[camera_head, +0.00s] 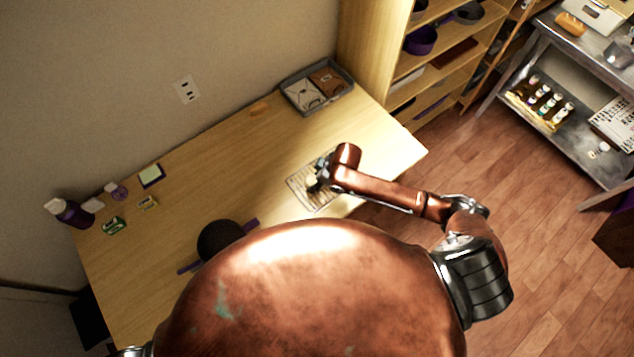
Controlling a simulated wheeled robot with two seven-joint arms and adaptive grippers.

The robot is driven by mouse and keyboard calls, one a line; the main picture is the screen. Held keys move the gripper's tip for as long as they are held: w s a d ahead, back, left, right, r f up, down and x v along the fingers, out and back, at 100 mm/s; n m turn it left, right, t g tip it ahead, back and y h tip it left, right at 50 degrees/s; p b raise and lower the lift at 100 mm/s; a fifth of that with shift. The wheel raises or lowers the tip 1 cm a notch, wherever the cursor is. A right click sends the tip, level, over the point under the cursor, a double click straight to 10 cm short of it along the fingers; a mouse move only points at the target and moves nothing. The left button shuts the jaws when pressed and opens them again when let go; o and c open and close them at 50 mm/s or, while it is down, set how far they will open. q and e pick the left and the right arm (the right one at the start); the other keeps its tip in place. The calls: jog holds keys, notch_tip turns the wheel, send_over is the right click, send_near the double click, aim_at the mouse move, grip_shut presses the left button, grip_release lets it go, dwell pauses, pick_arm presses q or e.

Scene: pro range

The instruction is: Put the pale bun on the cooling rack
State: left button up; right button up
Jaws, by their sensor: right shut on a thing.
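The cooling rack (302,193) is a wire grid lying on the wooden table near its front right edge. My right gripper (317,180) is over the rack, shut on the pale bun (311,181). The bun is small in the view and partly hidden by the gripper. I cannot tell whether the bun touches the wires or is held just above them. My left gripper is not in view.
The table (215,160) has free room left of the rack. A grey tray (312,107) with envelopes stands at the back right. A dark round object (220,240) is near the front edge. Shelves (400,90) stand behind right.

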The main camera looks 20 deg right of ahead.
jog(key=shift+w+d+f, duration=0.2)
jog(key=shift+w+f, duration=0.15)
jog(key=shift+f, duration=0.15)
jog(key=shift+w+d+f, duration=0.2)
jog(key=shift+w+f, duration=0.15)
jog(key=shift+f, duration=1.65)
jog(key=shift+f, duration=0.1)
jog(key=o, duration=1.2)
jog(key=shift+c, duration=0.2)
jog(key=v, duration=1.2)
jog(key=shift+p, duration=0.3)
